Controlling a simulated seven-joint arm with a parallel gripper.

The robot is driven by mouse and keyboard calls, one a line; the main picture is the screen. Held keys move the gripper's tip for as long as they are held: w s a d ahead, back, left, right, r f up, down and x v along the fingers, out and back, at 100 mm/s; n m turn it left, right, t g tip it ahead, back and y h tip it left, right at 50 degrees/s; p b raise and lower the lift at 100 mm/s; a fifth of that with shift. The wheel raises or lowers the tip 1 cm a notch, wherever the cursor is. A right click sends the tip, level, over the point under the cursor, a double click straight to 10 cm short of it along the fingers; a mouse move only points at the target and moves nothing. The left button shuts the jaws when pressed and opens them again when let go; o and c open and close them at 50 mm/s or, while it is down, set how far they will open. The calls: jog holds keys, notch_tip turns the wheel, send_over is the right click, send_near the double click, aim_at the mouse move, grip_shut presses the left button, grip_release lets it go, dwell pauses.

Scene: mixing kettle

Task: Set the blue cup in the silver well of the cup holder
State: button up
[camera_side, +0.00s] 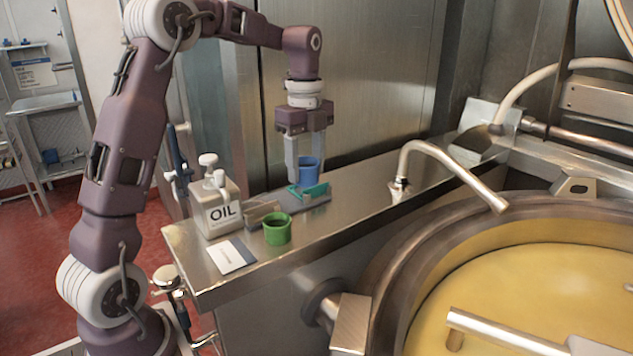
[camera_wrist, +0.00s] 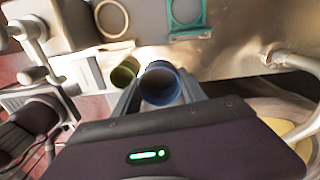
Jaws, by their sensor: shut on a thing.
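My gripper (camera_side: 305,168) is shut on the blue cup (camera_side: 311,169) and holds it upright above the teal end of the cup holder. In the wrist view the blue cup (camera_wrist: 160,84) sits between the two fingers, with its open mouth facing the camera. The cup holder (camera_side: 318,201) lies on the steel ledge. Its teal well (camera_side: 312,189) is at the right and its silver well (camera_side: 262,212) at the left, partly behind the green cup. The wrist view shows the silver ring (camera_wrist: 98,26) and the teal frame (camera_wrist: 172,20), both clear of the held cup.
A green cup (camera_side: 277,231) stands on the ledge just in front of the holder. A white OIL container (camera_side: 216,208) stands left of it, with a white card (camera_side: 231,257) in front. A curved spout (camera_side: 450,165) and a large kettle of yellow liquid (camera_side: 530,290) are to the right.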

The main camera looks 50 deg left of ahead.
jog(key=s+a+f+n, duration=0.1)
jog(key=s+a+n, duration=0.7)
jog(key=a+n, duration=0.2)
jog(key=shift+s+d+f, duration=0.1)
jog(key=shift+f, duration=1.5)
jog(key=shift+s+f, duration=0.1)
jog(key=shift+f, duration=1.45)
jog(key=shift+f, duration=0.7)
jog(key=o, duration=1.5)
jog(key=shift+o, duration=0.2)
notch_tip(320, 180, up, 7)
